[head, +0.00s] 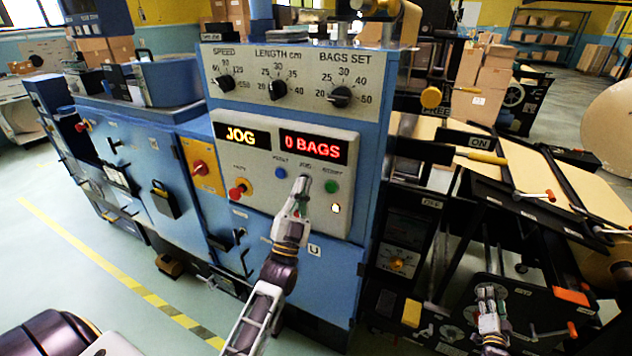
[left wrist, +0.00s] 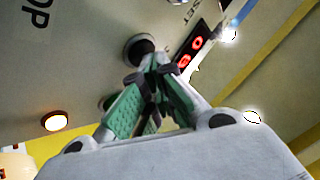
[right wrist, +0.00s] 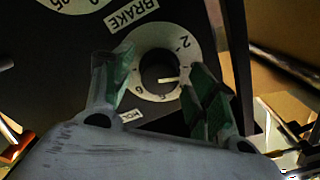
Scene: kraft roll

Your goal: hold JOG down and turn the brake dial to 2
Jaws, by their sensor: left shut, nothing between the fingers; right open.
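The blue control panel's JOG button is mostly hidden behind my left gripper (head: 302,186), below the JOG label (head: 305,164) in the head view. That gripper is shut and empty, its tips at the button; I cannot tell how far it is pressed. In the left wrist view the shut fingertips (left wrist: 153,68) are beside a dark round button (left wrist: 138,47). The yellow display (head: 240,136) reads JOG. In the right wrist view the brake dial (right wrist: 190,48) has a black knob with a white pointer. My right gripper (right wrist: 160,80) is open, fingers on either side of the knob.
A blue button (head: 281,173), a green button (head: 331,186) and a red knob (head: 238,191) flank JOG. The red display (head: 314,146) reads 0 BAGS. A yellow-handled lever (head: 482,157) and black bars stand above my right gripper (head: 488,300).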

